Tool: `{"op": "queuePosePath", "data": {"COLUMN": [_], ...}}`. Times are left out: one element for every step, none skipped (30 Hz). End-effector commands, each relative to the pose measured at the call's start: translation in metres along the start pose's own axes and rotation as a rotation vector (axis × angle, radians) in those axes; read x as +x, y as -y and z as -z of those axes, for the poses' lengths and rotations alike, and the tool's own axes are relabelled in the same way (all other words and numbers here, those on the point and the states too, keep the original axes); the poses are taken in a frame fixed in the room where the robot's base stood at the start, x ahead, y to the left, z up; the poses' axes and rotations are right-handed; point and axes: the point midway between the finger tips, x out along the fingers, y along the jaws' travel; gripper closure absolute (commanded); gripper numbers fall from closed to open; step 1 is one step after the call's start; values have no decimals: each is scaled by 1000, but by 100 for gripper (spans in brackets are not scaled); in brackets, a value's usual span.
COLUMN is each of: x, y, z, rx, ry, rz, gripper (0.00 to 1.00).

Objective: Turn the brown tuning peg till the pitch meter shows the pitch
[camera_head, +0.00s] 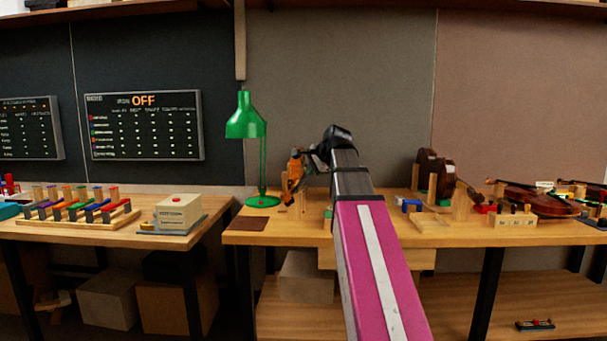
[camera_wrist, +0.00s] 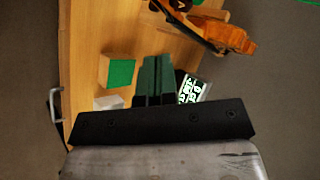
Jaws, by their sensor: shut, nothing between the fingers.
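An orange-brown violin (camera_head: 294,172) stands on the middle bench, beside the end of my arm. In the wrist view the violin (camera_wrist: 232,38) lies across the top right, with its neck toward the top edge. Small dark parts show near the neck's end, but I cannot tell which is the brown tuning peg. A small display with pale green marks, perhaps the pitch meter (camera_wrist: 194,88), is just right of my fingers and partly covered by my gripper; its reading is not legible. My gripper (camera_wrist: 157,62) is shut and empty, apart from the violin.
A green-topped wooden block (camera_wrist: 119,72) and a white block (camera_wrist: 108,103) are left of my fingers. A green lamp (camera_head: 246,118) stands left of the violin. More violins (camera_head: 535,199) lie at the right. A board (camera_head: 144,125) reads OFF.

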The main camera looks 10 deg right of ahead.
Motion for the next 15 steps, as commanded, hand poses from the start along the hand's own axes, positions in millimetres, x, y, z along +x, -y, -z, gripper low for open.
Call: {"op": "queuePosePath", "data": {"x": [8, 13, 19, 25, 30, 37, 42, 48, 55, 60, 65, 72, 78, 83, 89], "y": [0, 1, 1, 1, 1, 1, 1, 1, 1, 1, 1, 1, 1, 1, 1], "z": [0, 0, 0, 1, 1, 0, 0, 0, 0, 0, 0, 1, 1, 1, 0], "rx": [0, 0, 0, 0, 0, -1, -1, -1, -1, -1, -1, -1, -1, -1, -2], "ry": [1, 1, 1, 1, 1, 1, 1, 2, 1, 1, 1, 0, 0, 0, 0], "rz": [-1, -1, -1, -2, -2, -1, -1, -2, -2, -2, -2, -2, -2, -2, -2], "gripper": [100, 100, 100, 100, 100, 100, 100, 100, 100, 100, 100, 100, 100, 100, 100]}}
